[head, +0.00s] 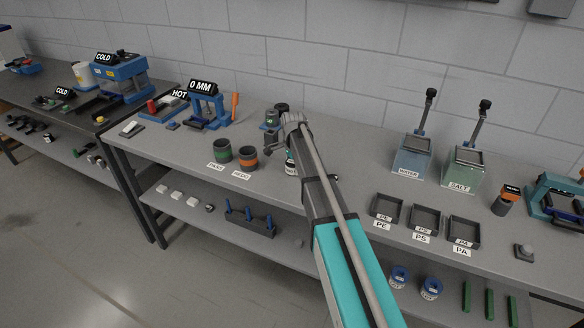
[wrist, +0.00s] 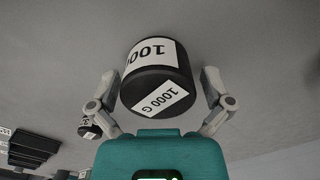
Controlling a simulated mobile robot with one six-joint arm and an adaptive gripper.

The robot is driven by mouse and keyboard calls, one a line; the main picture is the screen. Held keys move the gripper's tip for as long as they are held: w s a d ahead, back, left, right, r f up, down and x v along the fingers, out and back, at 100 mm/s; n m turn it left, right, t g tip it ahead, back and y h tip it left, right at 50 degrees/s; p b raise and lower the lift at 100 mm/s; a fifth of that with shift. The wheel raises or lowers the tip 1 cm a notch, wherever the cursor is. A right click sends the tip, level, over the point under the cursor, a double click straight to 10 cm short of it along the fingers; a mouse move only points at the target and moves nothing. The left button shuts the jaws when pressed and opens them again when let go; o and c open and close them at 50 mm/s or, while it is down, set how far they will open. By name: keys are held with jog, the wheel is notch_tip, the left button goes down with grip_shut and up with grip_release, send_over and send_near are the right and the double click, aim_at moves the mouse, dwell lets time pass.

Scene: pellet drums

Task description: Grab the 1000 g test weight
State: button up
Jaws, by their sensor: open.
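The 1000 g test weight (wrist: 155,80) is a black cylinder with white labels reading 1000 G, seen in the wrist view on the grey bench top. My gripper (wrist: 160,84) is open, with one finger on each side of the weight. A gap shows beside the weight at both fingers, so it is not clamped.
A smaller dark labelled object (wrist: 88,128) stands left of my gripper in the wrist view. Three trays, including the PE tray (head: 374,209), lie to the right.

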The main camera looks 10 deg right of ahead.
jog(key=c, duration=1.2)
jog(key=shift+r, duration=0.1)
notch_tip(320, 180, up, 3)
jog(key=p, duration=0.3)
jog(key=s+d+r+p, duration=0.1)
jog(key=s+r+p, duration=0.2)
jog(key=s, duration=0.1)
jog(key=s+d+r+p, duration=0.1)
jog(key=s+r+p, duration=0.2)
jog(key=s, duration=0.2)
jog(key=s+d+r+p, duration=0.1)
jog(key=s+r+p, duration=0.2)
jog(key=s+p, duration=0.1)
jog(key=shift+s+r, duration=0.3)
jog(key=shift+r, duration=0.1)
